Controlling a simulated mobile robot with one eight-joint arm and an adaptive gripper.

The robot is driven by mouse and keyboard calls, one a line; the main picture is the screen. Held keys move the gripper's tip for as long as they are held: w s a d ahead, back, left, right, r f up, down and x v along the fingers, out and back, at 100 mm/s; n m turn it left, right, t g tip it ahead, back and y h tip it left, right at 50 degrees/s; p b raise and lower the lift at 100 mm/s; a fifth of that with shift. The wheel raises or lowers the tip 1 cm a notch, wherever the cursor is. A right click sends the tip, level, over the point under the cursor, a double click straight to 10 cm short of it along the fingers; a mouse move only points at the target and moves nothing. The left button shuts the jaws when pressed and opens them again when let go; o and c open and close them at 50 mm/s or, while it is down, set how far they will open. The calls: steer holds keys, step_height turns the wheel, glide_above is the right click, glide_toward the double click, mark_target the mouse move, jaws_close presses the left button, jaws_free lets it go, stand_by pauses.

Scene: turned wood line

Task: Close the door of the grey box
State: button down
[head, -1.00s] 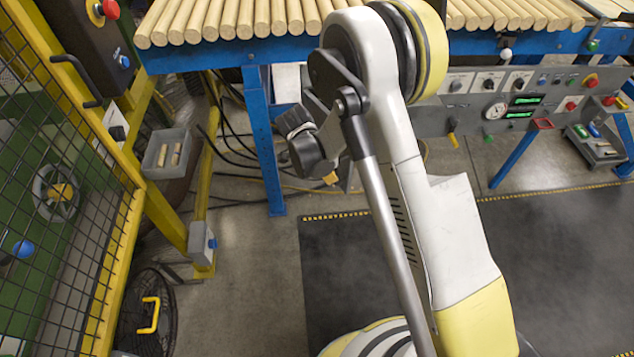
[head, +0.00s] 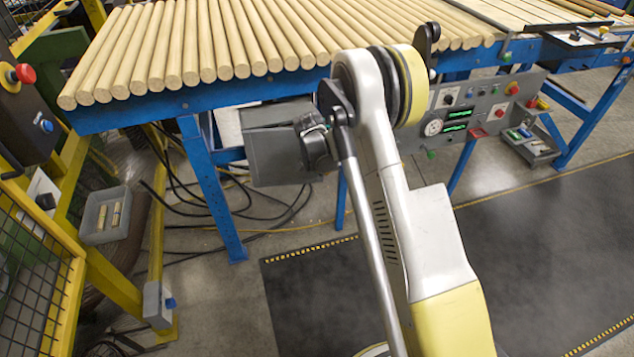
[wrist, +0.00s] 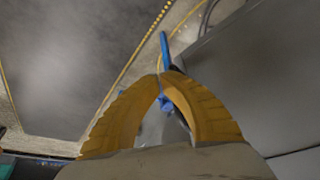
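The grey box (head: 275,150) shows in the head view below the front rail of the blue table, just left of my arm's end. Its flat grey side faces the camera; I cannot tell which face is the door or how far it stands open. My gripper's dark body (head: 318,148) overlaps the box's right edge, and its fingertips are hidden there. In the wrist view the two yellow fingers of my gripper (wrist: 160,77) meet at the tips, with nothing seen between them. A broad grey surface (wrist: 265,70) lies close on their right; contact cannot be told.
Wooden rods (head: 200,45) cover the blue table above. A control panel (head: 470,112) hangs right of my arm. A yellow mesh fence (head: 45,280) and a small grey bin (head: 112,213) stand left. Cables lie on the floor below. The dark mat (head: 540,240) is clear.

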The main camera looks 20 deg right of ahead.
steer(key=shift+n, duration=0.4)
steer(key=shift+w+d, duration=0.3)
steer(key=shift+w, duration=0.5)
steer(key=shift+w+d, duration=0.35)
steer(key=shift+w, duration=0.45)
steer(key=shift+w+d, duration=0.3)
steer(key=shift+w, duration=0.5)
steer(key=shift+r, duration=0.1)
